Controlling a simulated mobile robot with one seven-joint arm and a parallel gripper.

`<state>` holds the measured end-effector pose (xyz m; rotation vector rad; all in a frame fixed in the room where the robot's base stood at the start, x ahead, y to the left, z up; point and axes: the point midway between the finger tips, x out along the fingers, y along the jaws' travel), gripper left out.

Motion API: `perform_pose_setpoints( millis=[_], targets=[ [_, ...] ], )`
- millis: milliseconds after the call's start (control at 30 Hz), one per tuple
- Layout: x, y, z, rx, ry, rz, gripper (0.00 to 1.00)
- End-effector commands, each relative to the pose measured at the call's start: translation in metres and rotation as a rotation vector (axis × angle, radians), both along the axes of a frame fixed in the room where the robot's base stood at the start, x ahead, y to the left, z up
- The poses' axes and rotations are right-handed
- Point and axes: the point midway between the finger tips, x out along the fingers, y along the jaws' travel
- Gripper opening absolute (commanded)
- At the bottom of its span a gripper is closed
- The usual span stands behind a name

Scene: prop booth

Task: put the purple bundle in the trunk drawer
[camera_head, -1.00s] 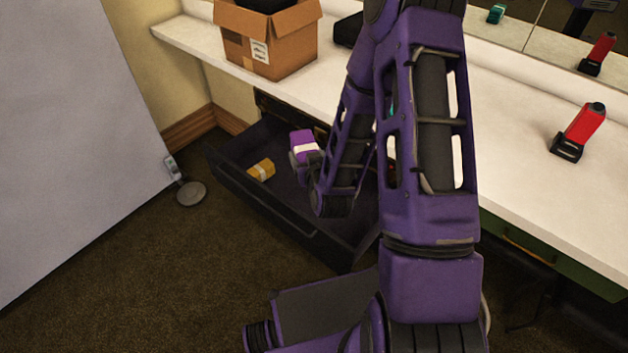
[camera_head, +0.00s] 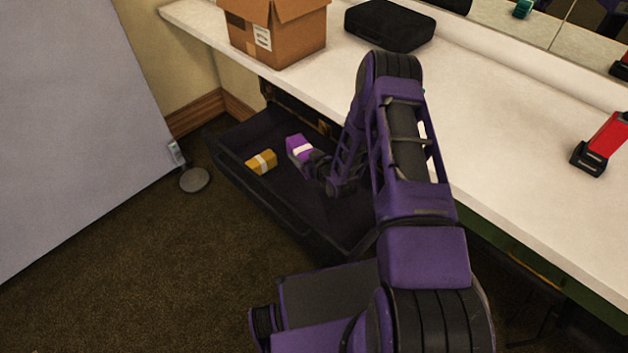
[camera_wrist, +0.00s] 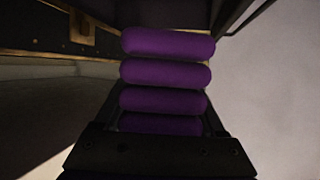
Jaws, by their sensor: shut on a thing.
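The purple bundle (camera_head: 298,146) has a white band and shows in the head view at the end of my arm. My gripper (camera_head: 306,157) is shut on it. The bundle is over or inside the open dark trunk drawer (camera_head: 250,190), towards its back; I cannot tell whether it touches the bottom. In the wrist view, purple rounded ribs (camera_wrist: 166,73) stand in the middle; I cannot tell whether they are the bundle or part of my gripper. My arm hides the right part of the drawer.
A yellow bundle (camera_head: 263,160) with a pale band lies in the drawer, left of the purple one. On the white counter (camera_head: 490,150) above stand a cardboard box (camera_head: 285,40), a black case (camera_head: 390,25) and a red tool (camera_head: 603,145). A grey panel (camera_head: 70,130) stands left.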

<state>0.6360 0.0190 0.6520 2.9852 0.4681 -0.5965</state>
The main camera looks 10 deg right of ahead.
Motion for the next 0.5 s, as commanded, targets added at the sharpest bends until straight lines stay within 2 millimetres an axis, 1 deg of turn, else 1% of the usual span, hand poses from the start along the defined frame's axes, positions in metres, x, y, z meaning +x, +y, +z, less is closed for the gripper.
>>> perform_pose_setpoints(
  millis=[33, 200, 300, 400, 500],
  targets=[
    [0.002, 0.0, -0.021, 0.0, 0.0, 0.025, 0.02],
    [0.004, 0.002, -0.08, 0.0, 0.002, 0.123, 0.02],
    [0.002, 0.003, -0.109, 0.0, 0.0, 0.175, 0.02],
    [-0.003, 0.004, -0.133, 0.001, -0.001, 0.22, 0.02],
    [-0.006, 0.005, -0.148, 0.001, -0.002, 0.25, 0.02]
  ],
)
